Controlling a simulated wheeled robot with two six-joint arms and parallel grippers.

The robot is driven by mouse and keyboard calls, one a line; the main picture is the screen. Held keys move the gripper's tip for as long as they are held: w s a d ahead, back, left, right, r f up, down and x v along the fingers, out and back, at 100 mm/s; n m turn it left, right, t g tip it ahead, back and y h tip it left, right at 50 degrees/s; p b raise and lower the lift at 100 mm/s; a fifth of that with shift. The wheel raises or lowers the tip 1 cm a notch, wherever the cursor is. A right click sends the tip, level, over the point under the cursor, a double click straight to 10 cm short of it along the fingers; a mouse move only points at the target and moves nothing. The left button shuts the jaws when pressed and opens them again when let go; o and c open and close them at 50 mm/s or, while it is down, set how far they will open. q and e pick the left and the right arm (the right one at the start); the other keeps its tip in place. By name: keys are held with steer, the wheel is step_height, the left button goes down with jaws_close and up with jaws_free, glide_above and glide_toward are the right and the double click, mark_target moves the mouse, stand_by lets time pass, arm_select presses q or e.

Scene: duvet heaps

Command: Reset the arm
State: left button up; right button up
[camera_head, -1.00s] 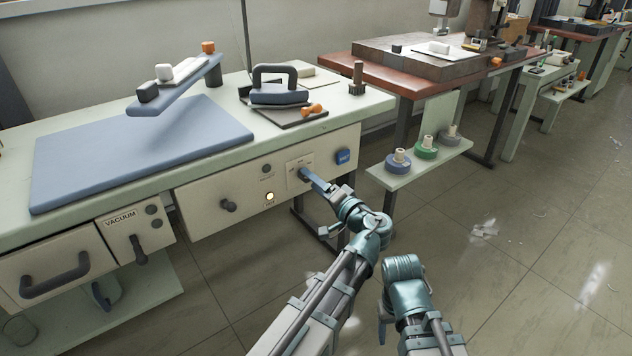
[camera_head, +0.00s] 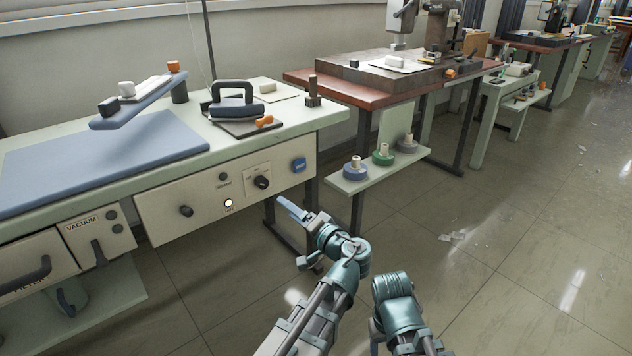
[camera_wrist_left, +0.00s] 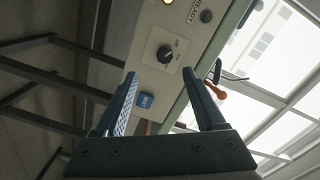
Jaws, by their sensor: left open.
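My left gripper (camera_head: 284,205) is open and empty in the head view, in front of the ironing station's panel and a little below and right of its dial. It is apart from the black dial knob (camera_head: 262,182). In the left wrist view the two fingers of my left gripper (camera_wrist_left: 160,75) stand wide apart. The knob (camera_wrist_left: 165,54) shows beyond them, with nothing between the fingers. My right arm (camera_head: 397,305) is folded at the bottom of the head view; its fingers do not show.
The station's green-grey bench (camera_head: 325,112) carries a blue pressing pad (camera_head: 110,155) and a dark iron (camera_head: 234,98). A lit button (camera_head: 228,203) and a blue button (camera_head: 299,165) are on the panel. A shelf (camera_head: 345,184) with spools juts out at the right. Open floor (camera_head: 480,270) lies right.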

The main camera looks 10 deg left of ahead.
arm_select(q)
steer(key=s+a+f+n+g+h, duration=0.1)
steer(key=s+a+f+g+h, duration=0.15)
steer(key=f, duration=0.35)
steer(key=s+a+f+n+g+h, duration=0.1)
steer(key=s+a+f+g+h, duration=0.1)
steer(key=s+f+g, duration=0.35)
steer(key=s+d+f+g+h, duration=0.1)
steer(key=s+d+f+h, duration=0.4)
steer(key=f, duration=0.3)
steer(key=s+d+r+m+g+h+p, duration=0.1)
steer(key=s+d+r+m+h+p, duration=0.15)
steer(key=d, duration=0.45)
steer(key=s+d+r+m+g+h+p, duration=0.1)
steer(key=s+d+r+m+p, duration=0.2)
steer(key=d, duration=0.5)
step_height(320, 180, up, 38)
steer(key=s+n+p, duration=0.1)
steer(key=p, duration=3.8)
steer(key=shift+s+f, duration=0.25)
steer(key=shift+s, duration=0.1)
steer(key=shift+n, duration=0.25)
